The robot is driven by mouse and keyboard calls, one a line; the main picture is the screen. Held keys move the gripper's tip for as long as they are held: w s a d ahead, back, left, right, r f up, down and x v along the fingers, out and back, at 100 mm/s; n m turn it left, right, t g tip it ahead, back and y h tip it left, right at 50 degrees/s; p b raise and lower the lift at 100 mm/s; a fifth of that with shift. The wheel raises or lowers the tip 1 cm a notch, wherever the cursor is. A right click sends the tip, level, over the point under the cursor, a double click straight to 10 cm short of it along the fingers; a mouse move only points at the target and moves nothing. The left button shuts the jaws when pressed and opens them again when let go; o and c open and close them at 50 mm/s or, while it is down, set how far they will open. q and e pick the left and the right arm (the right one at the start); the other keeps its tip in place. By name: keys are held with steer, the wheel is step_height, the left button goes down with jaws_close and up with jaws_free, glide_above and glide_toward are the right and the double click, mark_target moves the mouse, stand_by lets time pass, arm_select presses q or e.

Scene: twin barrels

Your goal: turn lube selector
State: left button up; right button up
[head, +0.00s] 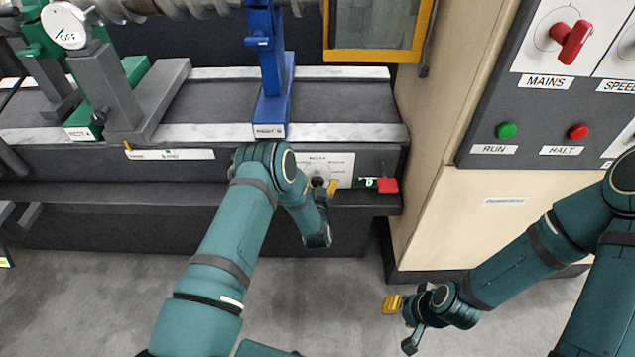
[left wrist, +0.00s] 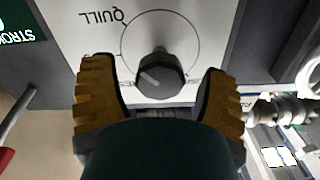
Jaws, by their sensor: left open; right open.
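The lube selector looks like a dark faceted knob (left wrist: 160,76) with a pale pointer mark, on a white dial plate (left wrist: 205,15) with a circle and an upside-down "QUILL" label. In the head view the white plate (head: 340,160) is on the bench front, with the small dark knob (head: 317,181) partly hidden by my left arm. My left gripper (head: 326,186) is at the plate. In the left wrist view its yellow fingers (left wrist: 155,84) are open, one on each side of the knob, with visible gaps. My right gripper (head: 396,305) is open and empty, low above the floor.
A red part (head: 387,185) with a green label sits right of the plate. A cream cabinet with a grey control panel (head: 540,120) is at right. Floor in front is clear.

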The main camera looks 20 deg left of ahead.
arm_select(q)
steer(key=v, duration=1.2)
stand_by(0.3)
steer(key=s+d+g+h, duration=0.3)
steer(key=s+g, duration=0.5)
steer(key=s, duration=0.3)
steer(key=s+d+g+h, duration=0.3)
steer(key=s+g+h, duration=0.2)
steer(key=s, duration=0.6)
steer(key=g, duration=0.2)
steer(key=shift+d+r+n+g+h, duration=0.2)
steer(key=shift+r+n+g+h, duration=0.05)
steer(key=shift+n+g+h, duration=0.15)
